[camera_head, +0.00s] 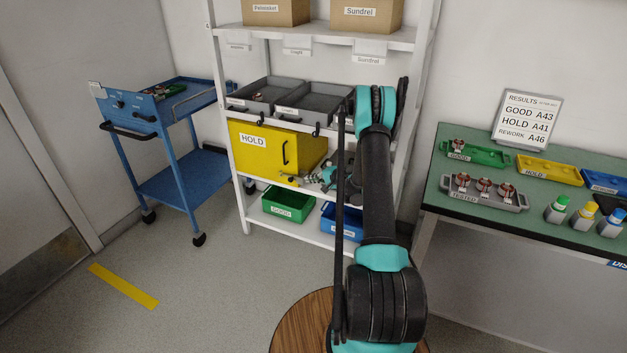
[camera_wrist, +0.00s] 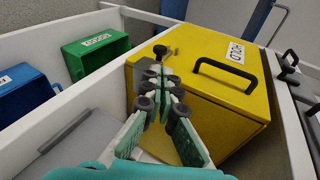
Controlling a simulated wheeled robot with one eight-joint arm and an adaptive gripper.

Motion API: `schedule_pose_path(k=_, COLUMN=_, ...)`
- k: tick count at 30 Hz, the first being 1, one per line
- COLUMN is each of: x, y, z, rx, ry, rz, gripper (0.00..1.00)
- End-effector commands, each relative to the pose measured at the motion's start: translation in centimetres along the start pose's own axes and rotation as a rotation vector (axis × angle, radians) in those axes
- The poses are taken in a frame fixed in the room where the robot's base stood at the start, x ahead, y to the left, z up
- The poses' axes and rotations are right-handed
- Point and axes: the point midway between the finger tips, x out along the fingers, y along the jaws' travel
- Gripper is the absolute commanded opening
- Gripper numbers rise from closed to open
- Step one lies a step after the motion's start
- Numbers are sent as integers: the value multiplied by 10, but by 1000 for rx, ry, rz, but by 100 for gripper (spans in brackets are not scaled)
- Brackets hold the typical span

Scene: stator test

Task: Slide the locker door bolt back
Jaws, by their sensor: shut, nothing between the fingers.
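The yellow locker marked HOLD (camera_head: 262,146) stands on a middle shelf of the white rack, its door closed. Its black handle (camera_head: 284,152) also shows in the wrist view (camera_wrist: 225,74), where the locker (camera_wrist: 205,48) appears turned on its side. A small dark-knobbed bolt (camera_wrist: 161,50) sits near the locker's edge, just beyond my fingertips. My gripper (camera_wrist: 157,70) is shut and empty, with its tips close to the bolt. I cannot tell whether they touch it. In the head view my gripper (camera_head: 297,181) is low at the locker's right side, and the bolt is not clear.
Grey trays (camera_head: 318,104) sit on the shelf above. A green bin (camera_head: 288,205) and a blue bin (camera_head: 337,224) stand on the shelf below. A blue cart (camera_head: 172,178) is at left, a green-topped table (camera_head: 440,207) at right. Open floor lies in front of the cart.

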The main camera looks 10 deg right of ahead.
Motion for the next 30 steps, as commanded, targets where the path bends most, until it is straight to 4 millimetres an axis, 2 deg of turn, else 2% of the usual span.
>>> schedule_pose_path(k=3, x=26, y=0, z=1, rx=-1, ry=-3, rz=0, gripper=0)
schedule_pose_path(k=9, x=63, y=0, z=1, rx=0, ry=-2, rz=0, gripper=0)
schedule_pose_path(k=15, x=87, y=0, z=1, rx=-1, ry=-2, rz=0, gripper=0)
schedule_pose_path(k=21, x=94, y=0, z=0, rx=1, ry=0, rz=0, gripper=0)
schedule_pose_path(k=30, x=95, y=0, z=0, rx=1, ry=0, rz=0, gripper=0)
